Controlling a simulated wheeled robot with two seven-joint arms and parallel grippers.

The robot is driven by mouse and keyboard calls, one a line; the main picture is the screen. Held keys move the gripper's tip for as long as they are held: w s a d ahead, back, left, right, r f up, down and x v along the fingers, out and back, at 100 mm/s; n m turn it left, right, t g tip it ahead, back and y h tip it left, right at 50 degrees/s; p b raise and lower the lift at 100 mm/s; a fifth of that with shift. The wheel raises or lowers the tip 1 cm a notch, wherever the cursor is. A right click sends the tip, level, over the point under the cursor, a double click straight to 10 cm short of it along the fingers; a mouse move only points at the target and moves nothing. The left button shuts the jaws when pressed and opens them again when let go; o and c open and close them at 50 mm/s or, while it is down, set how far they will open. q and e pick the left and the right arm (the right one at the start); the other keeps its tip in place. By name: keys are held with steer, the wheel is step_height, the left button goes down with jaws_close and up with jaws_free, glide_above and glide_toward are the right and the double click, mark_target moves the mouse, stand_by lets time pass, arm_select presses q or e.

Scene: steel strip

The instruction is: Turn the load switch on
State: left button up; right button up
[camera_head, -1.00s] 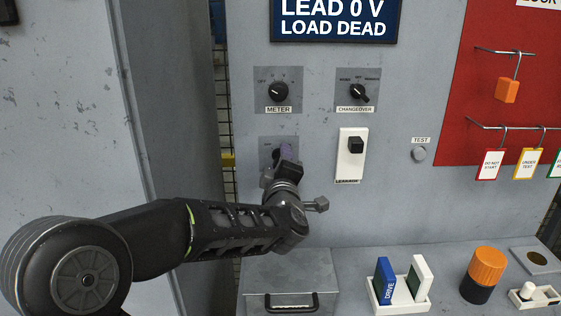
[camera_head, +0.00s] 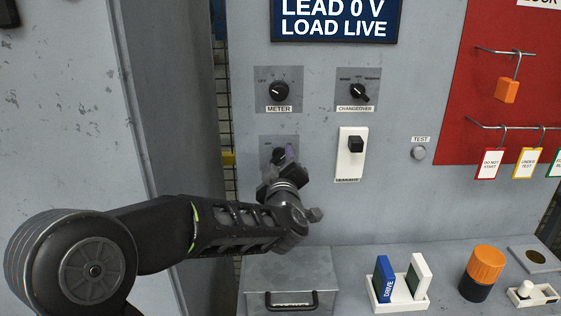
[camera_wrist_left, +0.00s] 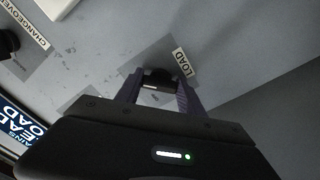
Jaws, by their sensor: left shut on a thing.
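The load switch (camera_head: 279,155) is a black rotary knob on a grey plate, low on the panel's left, partly hidden by my gripper in the head view. In the left wrist view the knob (camera_wrist_left: 157,80) sits between my two purple fingers beside the LOAD label (camera_wrist_left: 182,62). My left gripper (camera_head: 287,158) is shut on this knob. The display (camera_head: 335,20) above reads LEAD 0 V and LOAD LIVE. My right gripper is in neither view.
The METER knob (camera_head: 279,91) is straight above, with the CHANGEOVER knob (camera_head: 359,92) to its right. A white plate with a black switch (camera_head: 355,144) is right of my gripper. A metal box (camera_head: 290,276) with a handle is below my arm.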

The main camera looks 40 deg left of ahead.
arm_select(q)
steer(key=o, duration=1.4)
steer(key=shift+c, duration=0.2)
steer(key=shift+s+d, duration=0.1)
steer(key=b+v, duration=0.1)
steer(key=v, duration=0.6)
steer(key=shift+s+d, duration=0.2)
steer(key=shift+f, duration=0.1)
